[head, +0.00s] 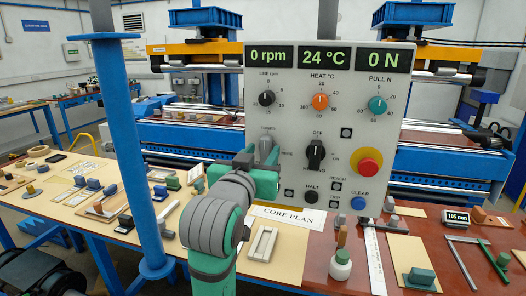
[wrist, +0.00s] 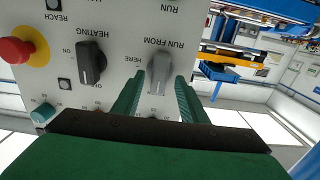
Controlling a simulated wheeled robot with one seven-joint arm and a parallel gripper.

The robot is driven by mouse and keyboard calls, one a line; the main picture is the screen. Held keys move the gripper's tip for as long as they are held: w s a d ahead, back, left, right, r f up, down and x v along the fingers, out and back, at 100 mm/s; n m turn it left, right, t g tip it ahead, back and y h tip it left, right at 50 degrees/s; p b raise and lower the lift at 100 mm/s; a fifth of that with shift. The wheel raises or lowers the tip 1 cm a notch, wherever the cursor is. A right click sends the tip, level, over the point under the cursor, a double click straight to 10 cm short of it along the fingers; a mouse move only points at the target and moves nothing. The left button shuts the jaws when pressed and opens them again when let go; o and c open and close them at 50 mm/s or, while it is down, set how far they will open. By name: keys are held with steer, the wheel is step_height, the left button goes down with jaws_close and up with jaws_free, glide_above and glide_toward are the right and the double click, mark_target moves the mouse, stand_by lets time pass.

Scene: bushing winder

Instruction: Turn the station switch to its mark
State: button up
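The station switch is a grey knob (head: 265,146) at the left of the grey control panel (head: 340,85), by the words TOWER and HERE. In the wrist view this grey knob (wrist: 160,70) lies between my two green fingertips, beside the words RUN FROM and HERE. My gripper (wrist: 159,78) is open around the knob's near end. I cannot tell whether either finger touches it. In the head view my gripper (head: 262,163) and arm hide part of the knob and its lettering. The exact mark and the knob's pointing direction are not clear.
Right of the knob is a black heating switch (head: 316,153), then a red emergency button (head: 368,165). Black, orange and teal dials (head: 320,101) sit above. A blue post (head: 130,150) stands left.

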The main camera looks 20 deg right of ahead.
steer(key=shift+w+d, duration=0.25)
steer(key=shift+w, duration=0.2)
steer(key=shift+d, duration=0.25)
steer(key=shift+c, duration=0.3)
steer(key=shift+w, duration=0.1)
jaws_close()
